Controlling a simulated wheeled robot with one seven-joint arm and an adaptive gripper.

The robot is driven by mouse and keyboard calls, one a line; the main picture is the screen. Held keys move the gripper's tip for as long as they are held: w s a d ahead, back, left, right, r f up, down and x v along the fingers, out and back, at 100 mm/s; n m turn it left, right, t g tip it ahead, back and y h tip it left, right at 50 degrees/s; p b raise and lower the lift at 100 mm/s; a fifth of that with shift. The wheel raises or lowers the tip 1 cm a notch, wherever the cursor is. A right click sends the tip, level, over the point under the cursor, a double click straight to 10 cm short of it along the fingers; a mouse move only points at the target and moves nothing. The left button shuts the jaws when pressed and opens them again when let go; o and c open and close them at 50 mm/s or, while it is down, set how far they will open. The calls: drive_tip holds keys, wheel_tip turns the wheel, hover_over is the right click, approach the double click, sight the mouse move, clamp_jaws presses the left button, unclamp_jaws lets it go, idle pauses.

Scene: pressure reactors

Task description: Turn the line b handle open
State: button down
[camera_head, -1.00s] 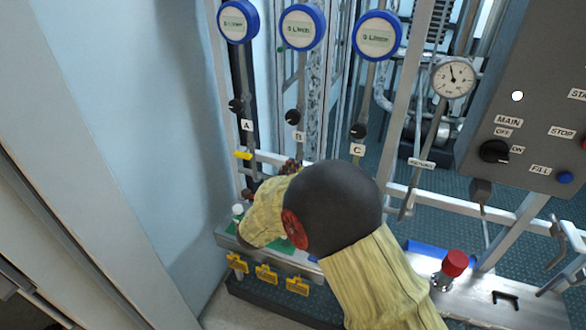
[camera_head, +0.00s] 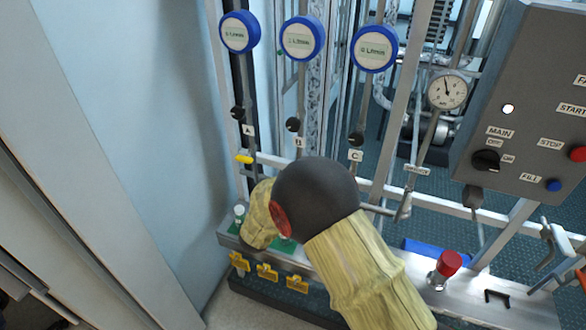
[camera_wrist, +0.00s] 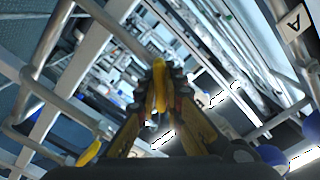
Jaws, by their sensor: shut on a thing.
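The line B label (camera_head: 298,142) hangs on the middle pipe in the head view, under the middle blue-rimmed gauge (camera_head: 302,38). The yellow line B handle (camera_wrist: 160,70) shows in the wrist view between the fingertips of my gripper (camera_wrist: 160,87). The gripper is shut on it, with one finger on each side. In the head view my arm hides the line B handle and the gripper. How far the handle is turned cannot be told.
Another yellow handle (camera_head: 244,158) sits on line A to the left. A second yellow handle (camera_wrist: 88,153) shows low in the wrist view. The grey control panel (camera_head: 530,100) and a red knob (camera_head: 448,263) stand to the right. Pipes and rails surround the gripper.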

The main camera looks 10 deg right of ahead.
drive_tip(key=n+p, duration=0.3)
drive_tip(key=n, duration=0.1)
drive_tip(key=shift+n, duration=0.3)
drive_tip(key=shift+f+n+p, duration=0.1)
drive_tip(key=shift+n+p, duration=1.15)
drive_tip(key=shift+n, duration=0.75)
drive_tip(key=c, duration=2)
unclamp_jaws()
drive_tip(key=shift+o, duration=0.5)
drive_tip(key=v, duration=1.2)
